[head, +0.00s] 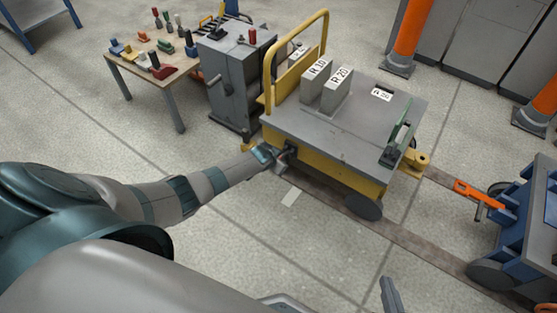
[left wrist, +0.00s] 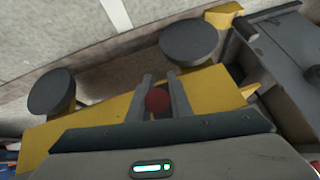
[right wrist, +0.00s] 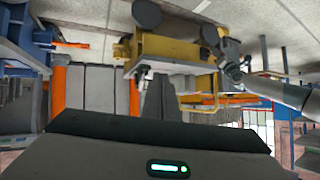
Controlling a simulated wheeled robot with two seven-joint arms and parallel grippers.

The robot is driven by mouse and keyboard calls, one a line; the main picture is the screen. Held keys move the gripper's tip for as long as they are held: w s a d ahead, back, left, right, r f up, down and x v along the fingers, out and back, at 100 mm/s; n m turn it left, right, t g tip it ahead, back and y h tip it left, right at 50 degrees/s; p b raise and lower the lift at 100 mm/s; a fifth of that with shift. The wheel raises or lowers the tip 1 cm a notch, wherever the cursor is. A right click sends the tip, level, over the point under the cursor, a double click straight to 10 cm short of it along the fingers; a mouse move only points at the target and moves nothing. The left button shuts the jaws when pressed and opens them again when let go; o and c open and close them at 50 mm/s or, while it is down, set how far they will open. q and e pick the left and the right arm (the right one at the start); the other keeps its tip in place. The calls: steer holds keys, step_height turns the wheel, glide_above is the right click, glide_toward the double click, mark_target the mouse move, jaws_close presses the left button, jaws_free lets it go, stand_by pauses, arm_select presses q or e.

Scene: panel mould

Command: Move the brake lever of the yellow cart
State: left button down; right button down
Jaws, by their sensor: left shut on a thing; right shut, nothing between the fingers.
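The yellow cart (head: 355,175) has a grey top, a yellow push handle (head: 269,70) and black wheels. In the left wrist view its yellow side (left wrist: 95,118) and two wheels fill the middle. My left gripper (head: 285,158) is at the cart's near side, low under the top. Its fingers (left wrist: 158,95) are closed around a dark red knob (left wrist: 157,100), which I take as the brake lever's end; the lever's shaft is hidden. My right gripper (head: 390,295) is low in the head view, away from the cart. It is shut and empty in the right wrist view (right wrist: 158,98).
Grey blocks (head: 335,92) and a green part (head: 400,135) are on the cart top. A grey cabinet (head: 237,85) and a tool table (head: 150,60) stand behind left. A blue cart (head: 525,240) with an orange bar (head: 478,193) is at right. Floor in front is clear.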

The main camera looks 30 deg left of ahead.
arm_select(q)
steer(key=shift+w+r+g+p, duration=0.1)
steer(key=shift+r+g+p, duration=0.3)
steer(key=shift+g+p, duration=0.2)
arm_select(e)
steer(key=s+d+f+g, duration=0.1)
steer(key=s+d+f+g+h, duration=0.1)
steer(key=s+f, duration=0.1)
steer(key=shift+s+f+g, duration=0.1)
steer(key=shift+s+g, duration=0.1)
steer(key=shift+g, duration=0.2)
steer(key=shift+d, duration=0.1)
arm_select(q)
steer(key=c, duration=1.6)
jaws_free()
steer(key=shift+r, duration=0.15)
